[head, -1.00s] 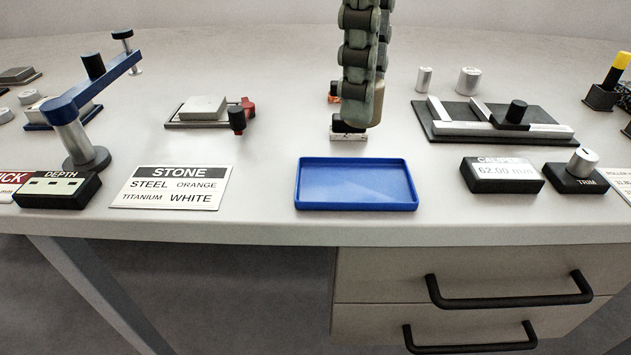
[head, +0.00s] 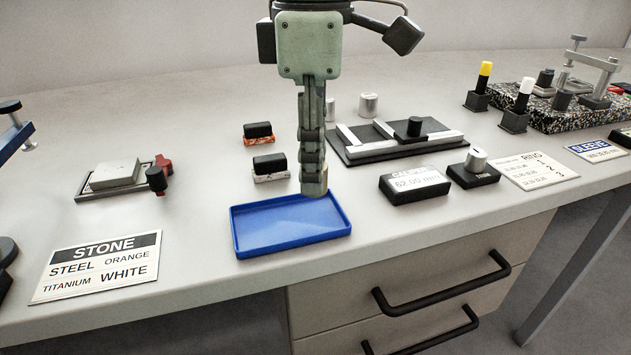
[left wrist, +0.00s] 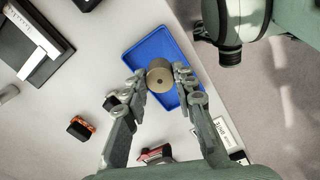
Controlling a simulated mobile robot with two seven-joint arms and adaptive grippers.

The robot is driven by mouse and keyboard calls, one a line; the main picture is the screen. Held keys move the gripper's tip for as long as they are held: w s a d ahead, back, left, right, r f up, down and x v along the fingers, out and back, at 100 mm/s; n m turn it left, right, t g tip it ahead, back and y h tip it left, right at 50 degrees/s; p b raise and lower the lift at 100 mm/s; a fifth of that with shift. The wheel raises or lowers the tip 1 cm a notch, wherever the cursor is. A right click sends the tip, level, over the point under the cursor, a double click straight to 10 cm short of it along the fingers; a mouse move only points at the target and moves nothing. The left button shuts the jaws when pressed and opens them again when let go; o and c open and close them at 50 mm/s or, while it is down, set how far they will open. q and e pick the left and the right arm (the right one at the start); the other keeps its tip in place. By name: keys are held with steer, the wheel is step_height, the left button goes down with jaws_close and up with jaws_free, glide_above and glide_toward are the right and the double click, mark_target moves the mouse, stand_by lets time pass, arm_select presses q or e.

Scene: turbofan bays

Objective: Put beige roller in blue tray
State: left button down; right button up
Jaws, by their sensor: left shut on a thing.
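The beige roller (left wrist: 160,75), a short cylinder with a small centre hole, is held between the fingertips of my left gripper (left wrist: 161,82) in the left wrist view. The blue tray (left wrist: 134,56) lies behind and below the roller there. In the head view the blue tray (head: 262,247) sits near the table's front edge and looks empty. My left gripper (head: 314,190) points down there at the tray's back right part. The roller is hidden behind the fingers in that view. The height above the tray floor is hard to tell. My right gripper is not in view.
Two black-topped blocks, one orange (head: 257,133) and one white (head: 270,168), stand behind the tray. A caliper display (head: 414,183) stands right of it. A STONE sign (head: 98,266) lies to the left. Two metal cylinders stand farther back, one at right (head: 369,105).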

arm_select(q)
steer(key=shift+w+d+f, duration=0.25)
steer(key=shift+w+f, duration=0.2)
steer(key=shift+w, duration=0.1)
step_height(320, 180, down, 3)
steer(key=shift+f, duration=0.4)
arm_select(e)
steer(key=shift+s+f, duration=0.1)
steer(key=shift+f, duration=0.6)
arm_select(q)
steer(key=shift+f, duration=0.1)
